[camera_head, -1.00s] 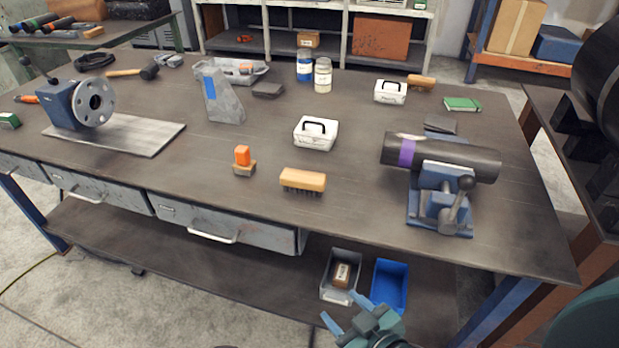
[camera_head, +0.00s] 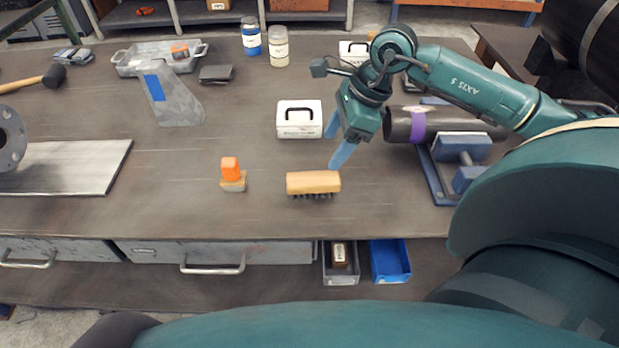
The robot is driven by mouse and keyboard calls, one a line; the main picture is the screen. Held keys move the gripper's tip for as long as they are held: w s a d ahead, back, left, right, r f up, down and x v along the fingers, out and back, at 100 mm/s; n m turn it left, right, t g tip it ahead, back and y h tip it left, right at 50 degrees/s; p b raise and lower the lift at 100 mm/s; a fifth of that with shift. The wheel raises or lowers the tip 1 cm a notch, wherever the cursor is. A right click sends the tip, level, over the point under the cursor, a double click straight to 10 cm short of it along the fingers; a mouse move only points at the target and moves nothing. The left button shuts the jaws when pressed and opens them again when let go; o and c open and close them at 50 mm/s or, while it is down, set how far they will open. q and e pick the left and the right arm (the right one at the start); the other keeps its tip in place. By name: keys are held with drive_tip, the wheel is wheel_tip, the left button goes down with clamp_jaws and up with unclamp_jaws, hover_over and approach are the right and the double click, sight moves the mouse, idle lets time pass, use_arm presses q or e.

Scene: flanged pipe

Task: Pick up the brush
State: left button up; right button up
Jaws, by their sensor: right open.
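The brush (camera_head: 313,182) has a tan wooden back and dark bristles facing down. My left gripper is not in view.
A white box with a black handle (camera_head: 299,120) stands behind the brush. A dark pipe with a purple band (camera_head: 417,124) lies in a blue vise to the right.

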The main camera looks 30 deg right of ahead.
sight(315, 178)
drive_tip(key=x, duration=0.5)
drive_tip(key=shift+a+f+p, duration=0.25)
drive_tip(key=shift+f+p, duration=0.1)
drive_tip(key=shift+f, duration=0.05)
drive_tip(key=shift+a+f, duration=0.2)
drive_tip(key=shift+f, duration=0.3)
drive_tip(key=p+x, duration=0.1)
drive_tip(key=x, duration=0.2)
drive_tip(key=shift+f, duration=0.35)
drive_tip(key=shift+w+a+f+p, duration=0.15)
drive_tip(key=shift+f+p, duration=0.15)
drive_tip(key=shift+f, duration=0.15)
use_arm(q)
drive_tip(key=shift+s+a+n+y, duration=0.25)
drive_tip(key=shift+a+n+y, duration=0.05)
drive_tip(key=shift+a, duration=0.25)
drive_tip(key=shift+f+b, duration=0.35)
drive_tip(key=shift+b, duration=0.1)
use_arm(e)
drive_tip(key=shift+f, duration=0.25)
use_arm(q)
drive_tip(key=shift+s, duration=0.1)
use_arm(e)
drive_tip(key=c, duration=1.1)
